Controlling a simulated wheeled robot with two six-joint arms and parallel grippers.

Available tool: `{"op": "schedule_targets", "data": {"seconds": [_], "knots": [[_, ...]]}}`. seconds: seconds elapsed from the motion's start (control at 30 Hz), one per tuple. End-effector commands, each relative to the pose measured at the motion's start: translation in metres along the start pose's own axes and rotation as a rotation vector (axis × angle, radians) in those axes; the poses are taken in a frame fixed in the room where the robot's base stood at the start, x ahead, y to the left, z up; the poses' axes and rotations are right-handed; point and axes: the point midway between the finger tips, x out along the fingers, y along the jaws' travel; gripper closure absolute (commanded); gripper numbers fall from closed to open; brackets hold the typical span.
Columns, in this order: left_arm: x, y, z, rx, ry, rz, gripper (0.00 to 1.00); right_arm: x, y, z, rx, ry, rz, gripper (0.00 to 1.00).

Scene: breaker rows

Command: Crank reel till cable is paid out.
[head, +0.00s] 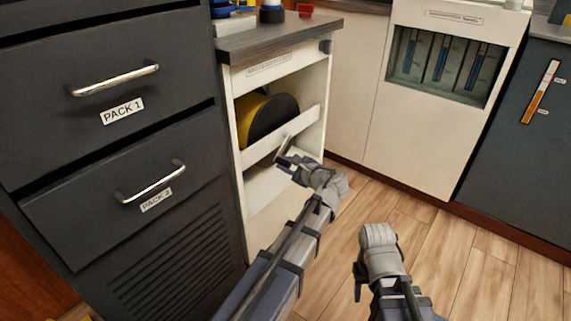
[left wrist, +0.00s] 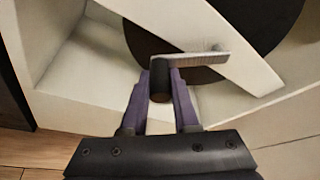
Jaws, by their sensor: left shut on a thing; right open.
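The reel (head: 272,118) sits inside a white open-fronted cabinet, with a yellow part and a dark round flange. It also shows as a dark disc in the left wrist view (left wrist: 240,22). A white bar crosses in front of it. The crank (left wrist: 190,59) has a light metal arm and a dark cylindrical handle (left wrist: 161,78). My left gripper (head: 287,158) is shut on the handle; its purple fingers stand on both sides of it in the left wrist view (left wrist: 164,92). My right gripper (head: 359,279) is open and empty over the floor. I cannot make out the cable.
Dark drawers labelled PACK 1 (head: 108,75) and PACK 2 (head: 110,195) stand left of the reel cabinet. A countertop (head: 275,37) above it holds small items. A white cabinet with a recessed blue-striped panel (head: 440,65) stands right. The wooden floor (head: 480,265) is clear.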

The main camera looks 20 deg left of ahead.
Motion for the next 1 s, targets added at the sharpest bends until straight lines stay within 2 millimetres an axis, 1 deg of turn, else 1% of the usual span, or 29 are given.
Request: {"op": "schedule_targets", "data": {"seconds": [0.9, 1.0], "knots": [[-0.0003, 0.0006, -0.0001, 0.000, 0.001, 0.001, 1.00, 0.0002, 0.0000, 0.0000, 0.000, 0.000, 0.000, 0.50], [0.0013, 0.0023, -0.0039, -0.023, 0.000, -0.009, 1.00, 0.0058, -0.0006, -0.0003, 0.000, 0.000, 0.000, 0.50]]}}
